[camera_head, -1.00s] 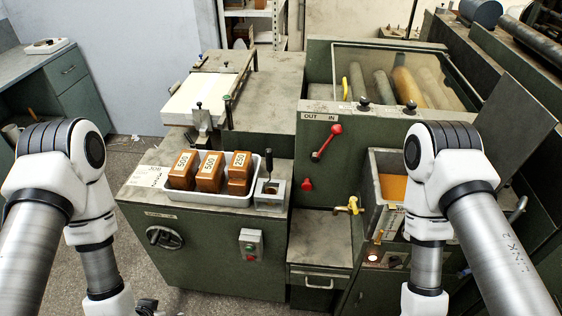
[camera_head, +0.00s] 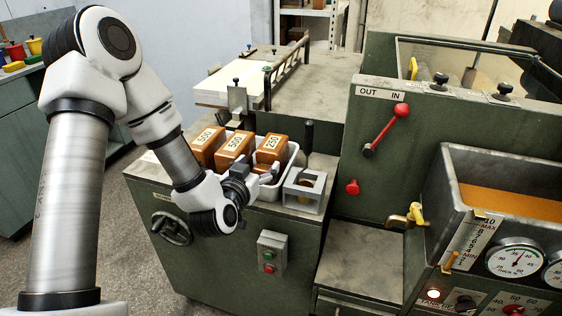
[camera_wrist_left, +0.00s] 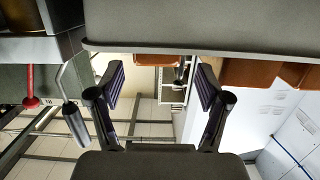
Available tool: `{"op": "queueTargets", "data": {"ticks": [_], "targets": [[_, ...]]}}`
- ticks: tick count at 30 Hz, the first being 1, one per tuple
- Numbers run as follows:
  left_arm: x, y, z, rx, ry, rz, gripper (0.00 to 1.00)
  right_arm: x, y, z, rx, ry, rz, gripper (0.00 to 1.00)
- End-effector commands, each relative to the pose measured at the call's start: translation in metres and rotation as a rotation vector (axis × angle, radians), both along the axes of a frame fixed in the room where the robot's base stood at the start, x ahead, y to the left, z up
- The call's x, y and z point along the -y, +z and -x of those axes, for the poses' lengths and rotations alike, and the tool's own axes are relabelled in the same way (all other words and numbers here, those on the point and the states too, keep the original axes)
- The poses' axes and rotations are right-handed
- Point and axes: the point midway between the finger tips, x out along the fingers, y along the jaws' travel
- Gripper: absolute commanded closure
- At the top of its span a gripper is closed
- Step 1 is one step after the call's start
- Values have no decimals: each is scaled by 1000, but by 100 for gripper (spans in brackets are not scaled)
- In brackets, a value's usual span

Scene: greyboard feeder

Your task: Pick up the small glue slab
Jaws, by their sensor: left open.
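The small glue slab (camera_head: 272,149) is an orange-brown block labelled 250. It stands at the right end of a white tray (camera_head: 262,194), beside two larger slabs labelled 500 (camera_head: 235,147). My left gripper (camera_head: 256,178) is open and empty at the tray's front, in front of the small slab and apart from it. In the left wrist view, which looks upside down, a brown slab edge (camera_wrist_left: 155,60) shows beyond the tray wall, between the open fingers (camera_wrist_left: 160,82). The wall hides most of it. My right gripper is out of view.
A small grey metal fixture (camera_head: 304,190) with a dark-handled tool stands just right of the tray. A red lever (camera_head: 386,130) and a yellow tap (camera_head: 410,217) are on the machine further right. Open floor lies left of the cabinet.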

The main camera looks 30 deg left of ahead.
Motion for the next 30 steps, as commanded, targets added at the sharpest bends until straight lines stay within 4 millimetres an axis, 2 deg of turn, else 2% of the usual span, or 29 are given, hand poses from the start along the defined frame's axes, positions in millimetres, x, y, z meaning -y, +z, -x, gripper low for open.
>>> {"op": "queueTargets", "data": {"ticks": [1,8,16,23,24,26,28,29,30], "targets": [[0,-1,-2,9,0,0,23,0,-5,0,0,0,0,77],[-6,-1,-30,13,0,-3,23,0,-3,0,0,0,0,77],[-13,-5,-73,11,-1,-2,23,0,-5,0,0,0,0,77],[-14,-6,-78,10,-2,0,23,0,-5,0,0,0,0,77],[-14,-6,-78,10,-2,0,30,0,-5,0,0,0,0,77],[-14,-6,-78,10,-2,0,51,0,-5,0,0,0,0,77],[-14,-6,-78,10,-1,0,76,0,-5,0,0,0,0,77],[-14,-6,-78,10,-2,0,84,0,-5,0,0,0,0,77],[-14,-6,-78,10,-1,0,84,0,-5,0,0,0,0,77]]}}
